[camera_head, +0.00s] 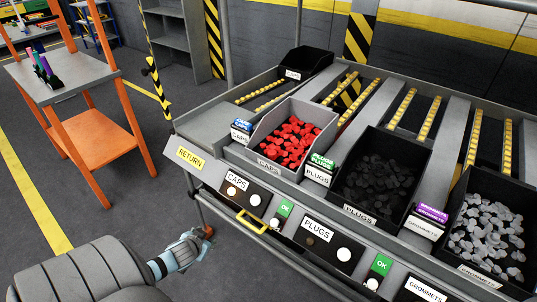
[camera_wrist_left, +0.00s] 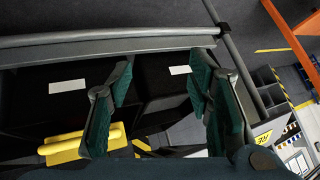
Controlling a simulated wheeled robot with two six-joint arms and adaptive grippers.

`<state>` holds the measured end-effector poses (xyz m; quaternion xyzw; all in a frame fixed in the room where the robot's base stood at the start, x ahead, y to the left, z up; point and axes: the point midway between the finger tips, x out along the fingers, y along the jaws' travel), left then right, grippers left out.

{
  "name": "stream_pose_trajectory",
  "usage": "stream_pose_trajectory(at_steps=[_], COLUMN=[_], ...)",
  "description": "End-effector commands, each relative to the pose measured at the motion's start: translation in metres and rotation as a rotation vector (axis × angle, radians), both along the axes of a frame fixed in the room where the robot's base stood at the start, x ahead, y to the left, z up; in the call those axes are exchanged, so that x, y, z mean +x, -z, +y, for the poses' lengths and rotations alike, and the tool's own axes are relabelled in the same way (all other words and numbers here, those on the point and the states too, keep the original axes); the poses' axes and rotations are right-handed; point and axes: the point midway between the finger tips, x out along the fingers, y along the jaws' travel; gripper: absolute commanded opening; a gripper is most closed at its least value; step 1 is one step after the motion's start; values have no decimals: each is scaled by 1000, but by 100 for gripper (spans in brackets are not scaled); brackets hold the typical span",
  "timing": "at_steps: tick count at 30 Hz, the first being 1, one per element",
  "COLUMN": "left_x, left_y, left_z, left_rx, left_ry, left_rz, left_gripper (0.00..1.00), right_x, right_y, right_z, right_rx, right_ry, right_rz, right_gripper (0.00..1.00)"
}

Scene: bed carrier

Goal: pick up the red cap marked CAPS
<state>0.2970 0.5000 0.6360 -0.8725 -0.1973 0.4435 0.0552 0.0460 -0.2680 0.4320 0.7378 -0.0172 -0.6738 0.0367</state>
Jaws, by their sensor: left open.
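Many red caps (camera_head: 290,140) lie heaped in a grey bin (camera_head: 256,146) labelled CAPS on the sloped rack in the head view. No single cap stands out. My left gripper (camera_head: 204,236) is low in front of the rack, below and left of the CAPS bin and well apart from it. It is small and partly hidden by its own wrist in that view. In the left wrist view my left gripper (camera_wrist_left: 162,78) has its two dark green fingers spread with nothing between them. Beyond them are dark boxes (camera_wrist_left: 160,90) with white labels. My right gripper is not in view.
A black PLUGS bin (camera_head: 347,205) and a GROMMETS bin (camera_head: 475,267) stand to the right. The front panel carries buttons, OK signs and a yellow handle (camera_head: 250,222). An orange-legged table (camera_head: 75,78) stands left. The floor between is open.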

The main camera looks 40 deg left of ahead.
Motion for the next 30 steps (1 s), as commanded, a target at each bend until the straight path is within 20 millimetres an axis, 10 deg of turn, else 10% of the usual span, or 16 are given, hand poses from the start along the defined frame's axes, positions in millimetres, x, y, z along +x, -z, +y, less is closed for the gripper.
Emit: stream_pose_trajectory(at_steps=[4, 9, 30], left_x=[103, 122, 242], left_y=[-180, -281, -247], left_z=[-18, -90, -83], left_rx=[13, -90, -125], left_ry=[60, 150, 163], left_rz=[-372, -570, -599], left_gripper=[46, 46, 46], right_x=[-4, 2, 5], right_y=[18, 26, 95], right_z=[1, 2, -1], right_rx=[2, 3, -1], right_ry=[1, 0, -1], right_rz=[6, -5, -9], right_gripper=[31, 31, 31])
